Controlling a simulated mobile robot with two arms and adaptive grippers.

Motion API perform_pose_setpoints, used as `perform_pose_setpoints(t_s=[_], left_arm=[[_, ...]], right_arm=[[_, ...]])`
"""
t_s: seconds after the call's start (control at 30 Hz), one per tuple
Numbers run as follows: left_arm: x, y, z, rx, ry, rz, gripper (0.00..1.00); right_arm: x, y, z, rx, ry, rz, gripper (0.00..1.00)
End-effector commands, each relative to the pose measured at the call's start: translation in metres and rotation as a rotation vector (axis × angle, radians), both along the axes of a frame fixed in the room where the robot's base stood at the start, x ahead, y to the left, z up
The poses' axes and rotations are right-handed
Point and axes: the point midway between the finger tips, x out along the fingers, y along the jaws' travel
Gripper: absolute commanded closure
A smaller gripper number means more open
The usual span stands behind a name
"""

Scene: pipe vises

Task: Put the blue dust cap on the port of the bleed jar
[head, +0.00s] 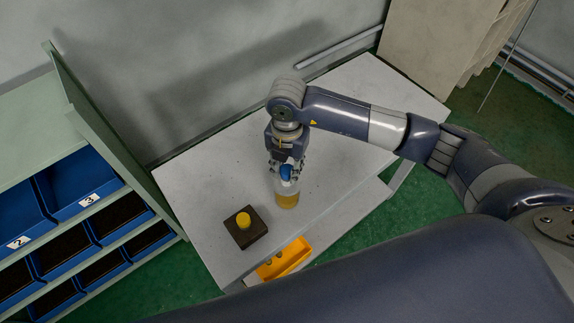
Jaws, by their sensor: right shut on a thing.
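My right gripper (287,167) points down over the table and is shut on the blue dust cap (286,173). The bleed jar (287,199), clear with amber contents low inside, stands upright on the table directly below and around the gripper's fingertips in the picture. The cap appears at the jar's upper part. Whether it touches the port cannot be told, as the port is hidden behind the cap and fingers. My left gripper is out of view.
An orange bin (297,252) is on the lower shelf. A rack of blue bins (75,185) stands at left. The table's right part is clear.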

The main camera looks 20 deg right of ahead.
Motion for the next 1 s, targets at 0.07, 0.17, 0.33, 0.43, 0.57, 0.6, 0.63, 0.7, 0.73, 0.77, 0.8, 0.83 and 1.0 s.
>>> perform_pose_setpoints(t_s=[0.07,0.17,0.33,0.43,0.57,0.6,0.63,0.7,0.73,0.77,0.8,0.83,1.0], left_arm=[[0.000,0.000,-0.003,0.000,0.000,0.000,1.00],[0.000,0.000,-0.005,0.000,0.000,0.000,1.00],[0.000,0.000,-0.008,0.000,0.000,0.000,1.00],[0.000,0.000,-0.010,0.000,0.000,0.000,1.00],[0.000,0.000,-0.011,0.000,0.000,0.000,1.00],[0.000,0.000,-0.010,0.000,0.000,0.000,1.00],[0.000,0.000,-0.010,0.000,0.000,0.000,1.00],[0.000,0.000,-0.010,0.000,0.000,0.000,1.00],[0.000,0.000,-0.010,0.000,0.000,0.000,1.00],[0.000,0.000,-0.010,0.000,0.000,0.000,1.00],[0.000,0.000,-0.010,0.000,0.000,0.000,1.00],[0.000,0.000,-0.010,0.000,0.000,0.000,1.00],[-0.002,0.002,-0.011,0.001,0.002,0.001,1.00]], right_arm=[[0.000,0.000,-0.003,0.000,0.000,0.000,0.89],[0.000,0.000,-0.006,0.000,0.000,0.000,0.89],[0.000,0.000,-0.010,0.000,0.000,0.000,0.89],[0.000,0.000,-0.013,0.000,0.000,0.000,0.89],[0.000,0.000,-0.013,0.000,0.000,0.000,0.63],[0.000,0.000,-0.013,0.000,0.000,0.000,0.54],[0.000,0.000,-0.013,0.000,0.000,0.000,0.49],[0.000,0.000,-0.013,0.000,0.000,0.000,0.49],[0.000,0.000,-0.013,0.000,0.000,0.000,0.49],[0.000,0.000,-0.013,0.000,0.000,0.000,0.49],[0.000,0.000,-0.013,0.000,0.000,0.000,0.49],[0.000,0.000,-0.013,0.000,0.000,0.000,0.49],[0.000,0.000,-0.010,0.001,-0.001,0.001,0.49]])
